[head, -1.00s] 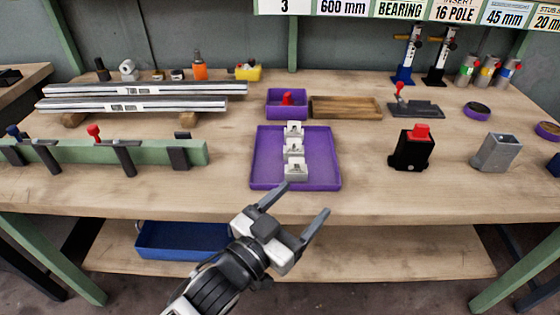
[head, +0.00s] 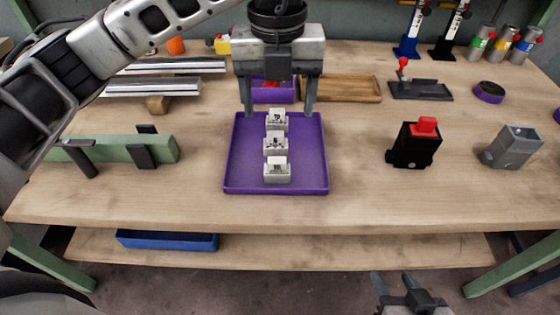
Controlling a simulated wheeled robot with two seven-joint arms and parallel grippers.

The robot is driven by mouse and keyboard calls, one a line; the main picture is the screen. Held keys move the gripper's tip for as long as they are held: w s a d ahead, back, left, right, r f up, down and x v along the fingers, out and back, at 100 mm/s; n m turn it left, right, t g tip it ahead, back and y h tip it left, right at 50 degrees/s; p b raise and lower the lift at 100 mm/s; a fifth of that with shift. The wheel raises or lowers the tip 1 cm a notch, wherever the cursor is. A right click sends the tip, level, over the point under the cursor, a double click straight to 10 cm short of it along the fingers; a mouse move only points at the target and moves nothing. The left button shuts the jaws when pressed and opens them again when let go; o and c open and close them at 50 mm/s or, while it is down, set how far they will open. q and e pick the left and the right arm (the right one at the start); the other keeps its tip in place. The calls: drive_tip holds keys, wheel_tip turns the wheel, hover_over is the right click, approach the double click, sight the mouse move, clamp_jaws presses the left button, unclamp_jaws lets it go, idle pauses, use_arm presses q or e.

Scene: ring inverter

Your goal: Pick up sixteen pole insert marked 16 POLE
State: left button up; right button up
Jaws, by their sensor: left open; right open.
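Three small pale grey inserts stand in a front-to-back row in the purple tray (head: 307,178): a far one (head: 277,120), a middle one (head: 275,144) and a near one (head: 277,171). Their dark markings are too small to read, so I cannot tell which is marked 16 POLE. My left gripper (head: 278,112) is open, pointing down over the far end of the tray. Its fingers appear to either side of the far insert, apart from it; its height is hard to judge. My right gripper (head: 405,280) is open and empty, low in front of the table.
Behind the tray are a small purple bin (head: 273,95) with a red item and a wooden tray (head: 341,88). A black block with a red top (head: 414,145) and a grey metal housing (head: 512,147) stand at right. A green rail (head: 115,148) is at left.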

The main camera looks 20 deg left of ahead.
sight(277, 160)
use_arm(q)
wheel_tip(277, 160, down, 16)
drive_tip(key=shift+s+a+r+p, duration=0.15)
drive_tip(key=shift+r+p, duration=0.1)
drive_tip(key=shift+p, duration=0.2)
drive_tip(key=shift+c, duration=0.3)
drive_tip(key=c, duration=1)
